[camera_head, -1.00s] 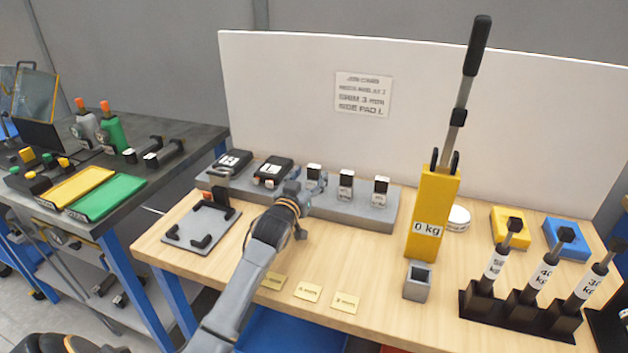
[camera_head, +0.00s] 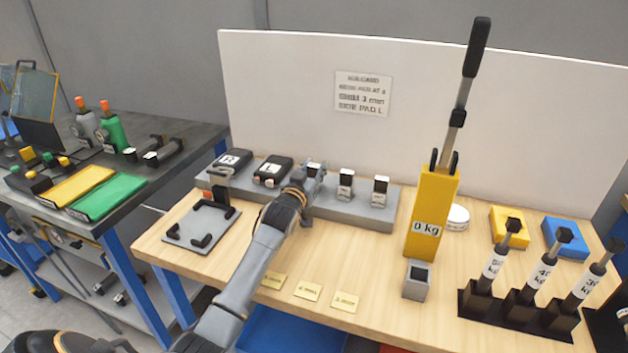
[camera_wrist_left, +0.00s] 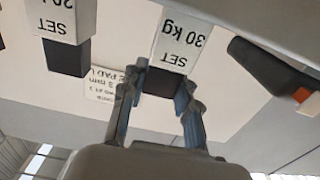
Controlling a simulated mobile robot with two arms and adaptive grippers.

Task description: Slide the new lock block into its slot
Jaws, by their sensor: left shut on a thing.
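The lock blocks are small black and silver-white pieces standing on a grey rack (camera_head: 352,213). The middle block (camera_head: 346,186) and the right block (camera_head: 381,190) stand free. My left gripper (camera_head: 313,178) is at the leftmost block, which it largely hides. In the left wrist view, my gripper (camera_wrist_left: 160,84) is shut on the dark end of a block marked "30 kg SET" (camera_wrist_left: 178,42). Another block marked "SET" (camera_wrist_left: 62,22) is beside it. A yellow tower (camera_head: 432,212) marked "0 kg" has a small grey open-topped socket (camera_head: 417,281) at its foot.
A grey plate (camera_head: 201,228) with black corner pieces is at the table's left. A black stand (camera_head: 515,318) holds several labelled cylinders at right. Yellow labels (camera_head: 308,291) line the front edge.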

